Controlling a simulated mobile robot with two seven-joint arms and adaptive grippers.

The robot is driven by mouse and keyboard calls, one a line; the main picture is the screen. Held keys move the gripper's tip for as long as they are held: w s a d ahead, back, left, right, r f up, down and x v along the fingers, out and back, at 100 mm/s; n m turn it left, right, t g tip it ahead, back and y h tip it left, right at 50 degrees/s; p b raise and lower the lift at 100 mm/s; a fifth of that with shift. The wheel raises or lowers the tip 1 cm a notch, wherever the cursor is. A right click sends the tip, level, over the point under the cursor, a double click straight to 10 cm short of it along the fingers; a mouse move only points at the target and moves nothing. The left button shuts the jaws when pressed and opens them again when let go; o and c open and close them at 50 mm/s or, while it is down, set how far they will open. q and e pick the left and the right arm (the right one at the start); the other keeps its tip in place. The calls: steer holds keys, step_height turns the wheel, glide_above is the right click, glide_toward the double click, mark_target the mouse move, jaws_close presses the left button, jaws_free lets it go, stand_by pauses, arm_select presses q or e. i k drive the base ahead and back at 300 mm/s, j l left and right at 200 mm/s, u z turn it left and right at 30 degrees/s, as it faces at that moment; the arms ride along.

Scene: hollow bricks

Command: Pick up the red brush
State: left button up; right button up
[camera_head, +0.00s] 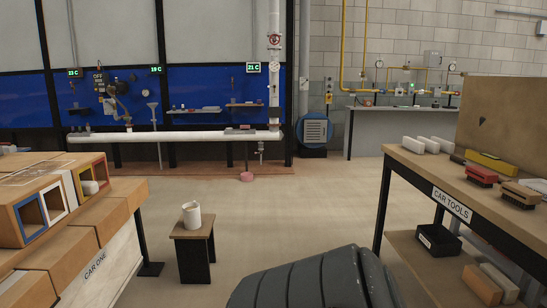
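The red brush (481,174) lies on the top of the right-hand table (432,170), which bears a CAR TOOLS sign on its front edge. Its top is red and dark bristles show underneath. A similar brush with a tan top (522,192) lies nearer to me, to its right. A yellow object (490,162) lies just behind the red brush. Nothing is seen touching the red brush. Neither of my grippers shows in the head view.
White blocks (413,145) stand farther back on the right table. A black box (439,240) is on its lower shelf. A stool (193,233) with a white container (191,215) stands mid-floor. Hollow bricks (32,220) sit on the left bench. Open floor (310,205) lies between.

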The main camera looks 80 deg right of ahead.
mark_target(482, 177)
steer(key=z, duration=3.85)
